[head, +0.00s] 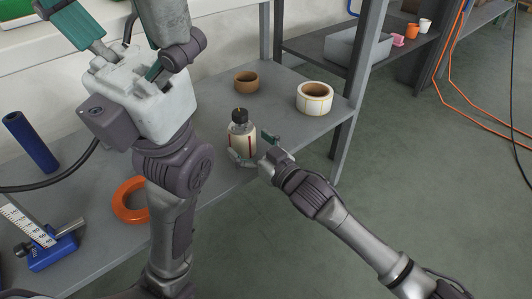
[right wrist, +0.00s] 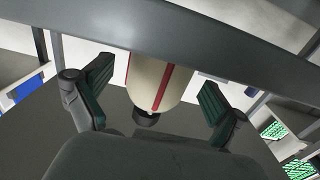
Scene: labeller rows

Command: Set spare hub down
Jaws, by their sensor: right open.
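A cream bottle (head: 242,143) with red stripes and a black cap stands upright near the shelf's front edge. My right gripper (head: 255,148) is at it, with its open fingers on either side. In the right wrist view the bottle (right wrist: 158,80) shows between the two green-padded fingers, with gaps at both sides. My left gripper (head: 118,38) is large at the upper left, raised above the shelf, its fingers apart and nothing seen between them. A short brown round piece (head: 246,84) sits behind the bottle; I cannot tell whether it is the spare hub.
A white label roll (head: 314,98) lies right of the brown piece on the grey shelf (head: 290,132). An orange ring (head: 128,206), a blue cylinder (head: 31,143) and a blue device (head: 50,251) are at the left. A shelf post (head: 353,110) rises at the right.

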